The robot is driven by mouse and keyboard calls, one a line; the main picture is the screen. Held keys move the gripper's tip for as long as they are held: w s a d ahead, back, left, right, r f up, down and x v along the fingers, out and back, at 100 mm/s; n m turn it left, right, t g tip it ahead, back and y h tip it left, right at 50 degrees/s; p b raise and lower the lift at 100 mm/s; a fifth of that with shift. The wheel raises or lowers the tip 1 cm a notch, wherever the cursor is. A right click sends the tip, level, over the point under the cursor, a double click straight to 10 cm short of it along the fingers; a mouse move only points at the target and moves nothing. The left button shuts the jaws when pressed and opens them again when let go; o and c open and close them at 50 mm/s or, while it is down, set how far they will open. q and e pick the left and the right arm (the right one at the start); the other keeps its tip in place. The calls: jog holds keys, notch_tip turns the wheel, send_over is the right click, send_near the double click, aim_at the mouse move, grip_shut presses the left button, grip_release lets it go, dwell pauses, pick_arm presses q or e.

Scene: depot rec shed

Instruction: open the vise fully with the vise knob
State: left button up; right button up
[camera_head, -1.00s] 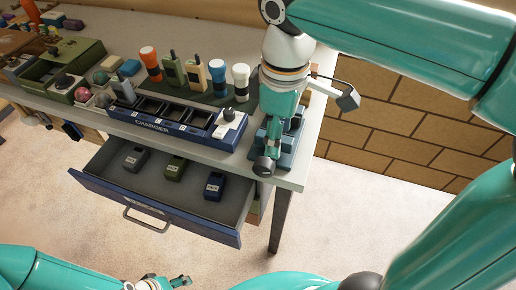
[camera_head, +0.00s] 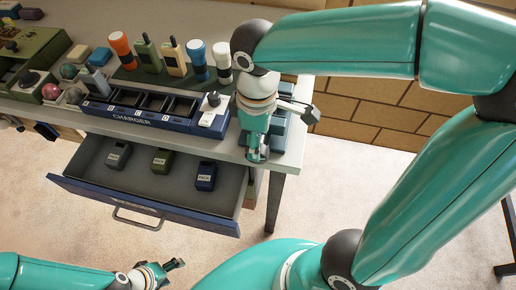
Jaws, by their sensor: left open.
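The blue vise (camera_head: 283,133) sits at the right front corner of the workbench, partly covered by my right gripper. My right gripper (camera_head: 257,155) points down over the vise's front, where the vise knob was visible earlier. The knob is hidden now, and I cannot tell whether the fingers are around it or shut on it. My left gripper (camera_head: 176,265) is low at the bottom, open and empty, in front of the drawer and well away from the vise.
A blue charger (camera_head: 140,118) with a white-topped unit in its right bay stands left of the vise. Torches and radios stand behind it. The open drawer (camera_head: 140,205) below holds three packs (camera_head: 205,176).

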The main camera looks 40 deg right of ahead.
jog(key=shift+f, duration=2.35)
jog(key=shift+d, duration=0.1)
grip_shut()
jog(key=shift+r, duration=0.1)
